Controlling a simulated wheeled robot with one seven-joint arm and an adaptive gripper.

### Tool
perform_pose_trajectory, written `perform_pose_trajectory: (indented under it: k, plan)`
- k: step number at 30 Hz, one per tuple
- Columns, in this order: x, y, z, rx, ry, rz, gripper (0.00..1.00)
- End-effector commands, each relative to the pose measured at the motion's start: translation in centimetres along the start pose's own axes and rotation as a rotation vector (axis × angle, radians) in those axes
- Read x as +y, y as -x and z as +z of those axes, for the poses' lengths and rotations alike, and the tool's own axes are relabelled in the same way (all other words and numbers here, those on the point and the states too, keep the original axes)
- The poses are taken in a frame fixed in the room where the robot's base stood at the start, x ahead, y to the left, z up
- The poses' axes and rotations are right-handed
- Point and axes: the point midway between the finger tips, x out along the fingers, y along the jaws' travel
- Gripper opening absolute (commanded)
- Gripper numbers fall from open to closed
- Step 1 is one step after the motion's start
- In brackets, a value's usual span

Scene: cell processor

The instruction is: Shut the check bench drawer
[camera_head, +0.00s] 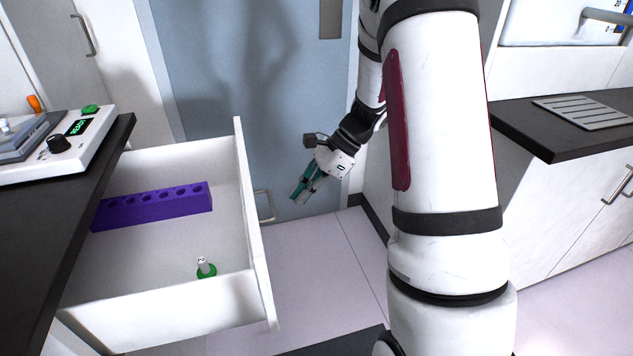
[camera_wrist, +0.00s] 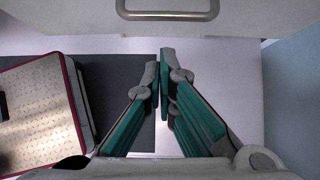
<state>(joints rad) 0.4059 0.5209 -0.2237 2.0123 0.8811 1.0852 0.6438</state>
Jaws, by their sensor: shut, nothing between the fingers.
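The white check bench drawer (camera_head: 256,230) stands pulled well out from under the dark bench top on the left in the head view. Its grey bar handle (camera_head: 267,205) sticks out from the front panel. In the wrist view, the front panel (camera_wrist: 70,15) and the handle (camera_wrist: 168,14) show along the top edge. My gripper (camera_head: 296,195) is shut and empty, pointing down and left, just outside the drawer front near the handle. In the wrist view the fingertips (camera_wrist: 160,58) lie below the handle in the picture, with a visible gap between them.
Inside the drawer are a purple rack (camera_head: 155,205) with several holes and a small green-based item (camera_head: 206,269). A white device (camera_head: 75,145) with a green display stands on the bench top (camera_head: 30,230). Another dark counter (camera_head: 540,130) is at right. The floor (camera_head: 325,260) before the drawer is clear.

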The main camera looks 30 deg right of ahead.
Motion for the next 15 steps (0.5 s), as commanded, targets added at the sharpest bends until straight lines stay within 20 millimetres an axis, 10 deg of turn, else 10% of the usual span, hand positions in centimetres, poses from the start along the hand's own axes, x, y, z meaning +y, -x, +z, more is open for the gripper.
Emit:
perform_pose_trajectory:
  k: [15]
  plan:
    - [0.0,-2.4,2.2,-0.001,0.003,-0.002,0.0]
